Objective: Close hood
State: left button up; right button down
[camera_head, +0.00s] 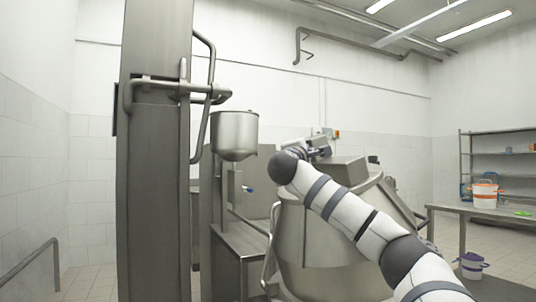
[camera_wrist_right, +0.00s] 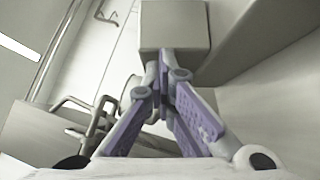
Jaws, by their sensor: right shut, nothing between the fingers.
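A large rounded steel body (camera_head: 325,265) stands in the middle of the head view, partly behind my right arm. I take it for the hood, but cannot tell for sure whether it is open or shut. A bent bar handle (camera_head: 268,250) runs down its left side. A boxy metal block (camera_head: 348,170) sits on top. My right gripper (camera_head: 318,150) is small and partly hidden behind its wrist, near this block. In the right wrist view its purple fingers (camera_wrist_right: 163,60) are shut and empty, with a grey box-shaped part (camera_wrist_right: 175,25) just beyond the tips; contact is unclear. My left gripper is not in view.
A tall steel column (camera_head: 155,200) with bar handles stands at left. A steel hopper (camera_head: 234,135) hangs behind it over a metal cabinet (camera_head: 240,245).

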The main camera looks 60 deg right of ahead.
jog(key=s+d+f+m, duration=0.1)
jog(key=s+d, duration=0.1)
jog(key=d, duration=0.1)
jog(key=s+d+f+y, duration=0.1)
jog(key=s+d, duration=0.1)
jog(key=d, duration=0.1)
jog(key=s+d+f+m+g+y, duration=0.1)
jog(key=d, duration=0.2)
jog(key=shift+s+d+f+m, duration=0.3)
jog(key=shift+s+d, duration=0.1)
jog(key=shift+s+d+f+y, duration=0.25)
jog(key=shift+s+d+y, duration=0.1)
jog(key=shift+d, duration=0.1)
jog(key=shift+s, duration=0.1)
jog(key=shift+f, duration=0.15)
